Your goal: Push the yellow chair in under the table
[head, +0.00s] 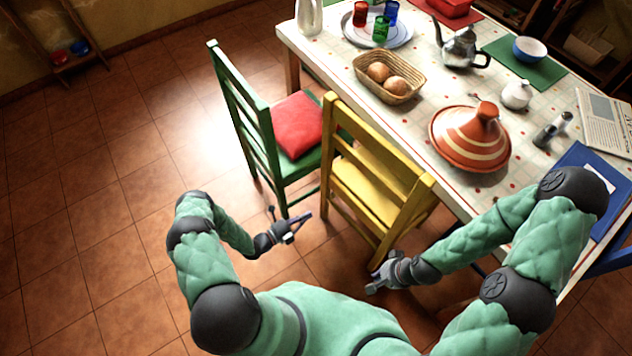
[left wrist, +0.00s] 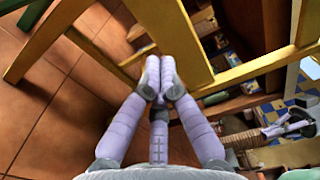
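The yellow chair (head: 367,187) stands at the near long side of the table (head: 322,52), with its back toward me and its seat front close to the table edge. My left gripper (head: 299,226) is low, to the left of the chair's back and apart from it in the head view. In the left wrist view the left gripper's fingers (left wrist: 160,76) are together, with yellow chair bars (left wrist: 188,45) beyond them; I cannot tell if they touch. My right gripper (head: 376,280) is low near the chair's right rear leg; its fingers are too small to read.
A green chair (head: 258,135) with a red cushion (head: 298,124) stands just left of the yellow chair. The tabletop holds a tagine (head: 470,137), a bread basket (head: 388,78), a kettle (head: 459,48) and other tableware. Tiled floor (head: 110,190) at left is clear.

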